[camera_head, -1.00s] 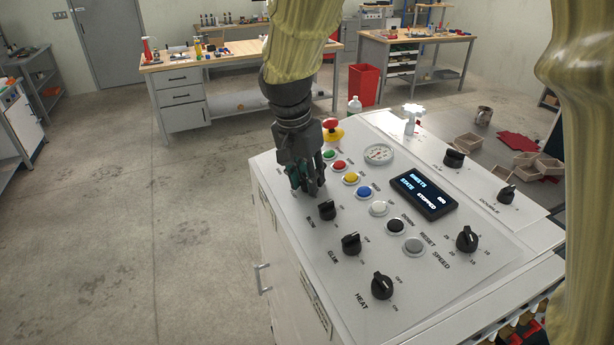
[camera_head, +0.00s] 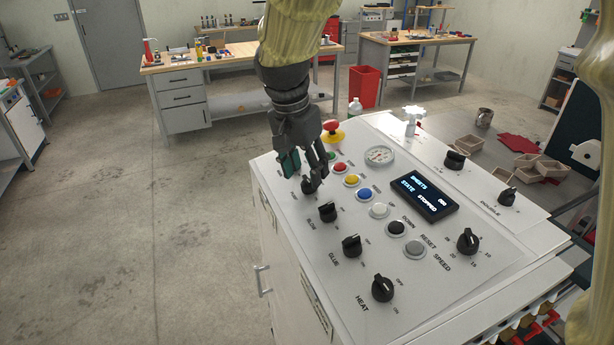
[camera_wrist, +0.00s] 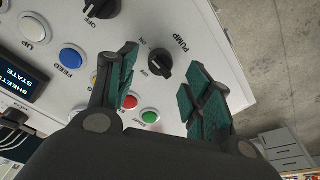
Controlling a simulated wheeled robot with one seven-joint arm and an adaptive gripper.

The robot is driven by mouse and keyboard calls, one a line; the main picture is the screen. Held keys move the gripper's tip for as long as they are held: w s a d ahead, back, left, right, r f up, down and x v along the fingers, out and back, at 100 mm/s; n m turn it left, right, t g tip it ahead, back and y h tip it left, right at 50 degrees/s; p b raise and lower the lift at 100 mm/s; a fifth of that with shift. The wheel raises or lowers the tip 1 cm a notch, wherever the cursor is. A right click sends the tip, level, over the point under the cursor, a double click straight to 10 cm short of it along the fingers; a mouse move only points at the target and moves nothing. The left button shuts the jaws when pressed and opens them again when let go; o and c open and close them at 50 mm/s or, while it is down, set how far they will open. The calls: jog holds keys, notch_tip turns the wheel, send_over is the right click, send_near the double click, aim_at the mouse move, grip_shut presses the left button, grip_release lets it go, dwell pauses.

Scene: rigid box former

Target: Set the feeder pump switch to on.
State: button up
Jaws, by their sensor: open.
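The pump switch (camera_wrist: 160,64) is a black rotary knob on the white panel, with the word PUMP beside it in the wrist view. It also shows in the head view (camera_head: 309,187), just below my gripper, at the panel's left edge. Small position labels stand beside it; I cannot tell surely which one it points to. My gripper (camera_head: 306,170) is open and empty, with green-padded fingers spread. In the wrist view my gripper (camera_wrist: 163,68) has one finger on each side of the knob in the picture. I see no contact with it.
A red emergency stop (camera_head: 332,128) is behind my gripper.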

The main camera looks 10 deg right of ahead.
jog(key=w+v, duration=0.1)
jog(key=v, duration=0.7)
jog(key=shift+s+r, duration=0.3)
jog(key=shift+s, duration=0.25)
